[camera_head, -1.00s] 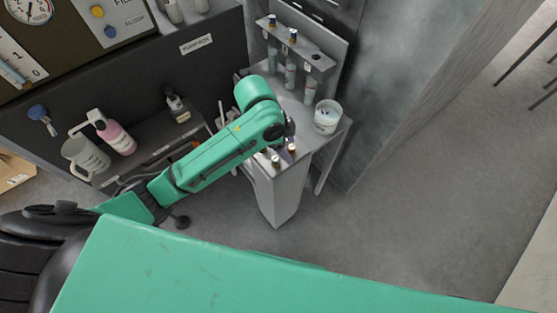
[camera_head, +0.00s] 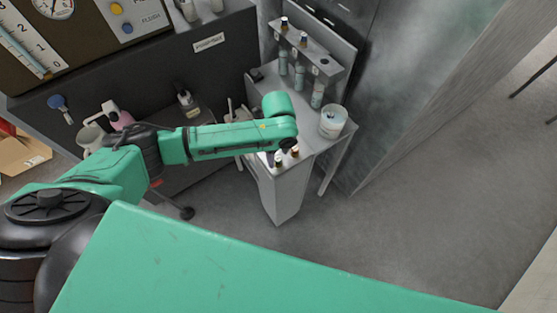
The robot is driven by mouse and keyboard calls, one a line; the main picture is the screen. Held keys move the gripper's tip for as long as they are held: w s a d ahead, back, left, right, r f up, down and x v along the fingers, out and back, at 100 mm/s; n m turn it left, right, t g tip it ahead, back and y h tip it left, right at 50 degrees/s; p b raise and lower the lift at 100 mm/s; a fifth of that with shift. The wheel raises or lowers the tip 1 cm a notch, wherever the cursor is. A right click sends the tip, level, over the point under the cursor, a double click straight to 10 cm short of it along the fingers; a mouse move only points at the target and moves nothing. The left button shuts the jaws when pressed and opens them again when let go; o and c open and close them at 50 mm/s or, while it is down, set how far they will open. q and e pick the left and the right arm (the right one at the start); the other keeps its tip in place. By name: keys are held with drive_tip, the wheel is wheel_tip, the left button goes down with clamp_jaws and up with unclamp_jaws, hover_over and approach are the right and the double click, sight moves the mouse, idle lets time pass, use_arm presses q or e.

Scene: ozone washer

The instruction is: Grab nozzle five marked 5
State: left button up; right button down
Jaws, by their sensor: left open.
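Several small nozzles with pale bodies and coloured tops hang in a grey rack (camera_head: 325,66), among them one at the back left (camera_head: 284,22) and one in the middle (camera_head: 303,40). Two more nozzle-like pieces stand at the stand's front edge, one with a pale body (camera_head: 278,161) and one with an orange-brown top (camera_head: 294,151). Number marks are too small to read, so I cannot tell which is 5. My left gripper (camera_head: 288,145) is mostly hidden beneath the green wrist, close above the front pieces. No held thing is visible. My right gripper is out of view.
A white tub (camera_head: 333,121) stands on the stand's right side. A dark cabinet with gauges (camera_head: 54,8) is at the upper left. A shelf with a mug (camera_head: 90,139) and a pink bottle (camera_head: 122,120) lies left. Bare floor (camera_head: 400,220) is to the right.

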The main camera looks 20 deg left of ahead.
use_arm(q)
wheel_tip(320, 180, down, 2)
drive_tip(key=shift+a+f, duration=0.1)
drive_tip(key=shift+f, duration=0.05)
clamp_jaws()
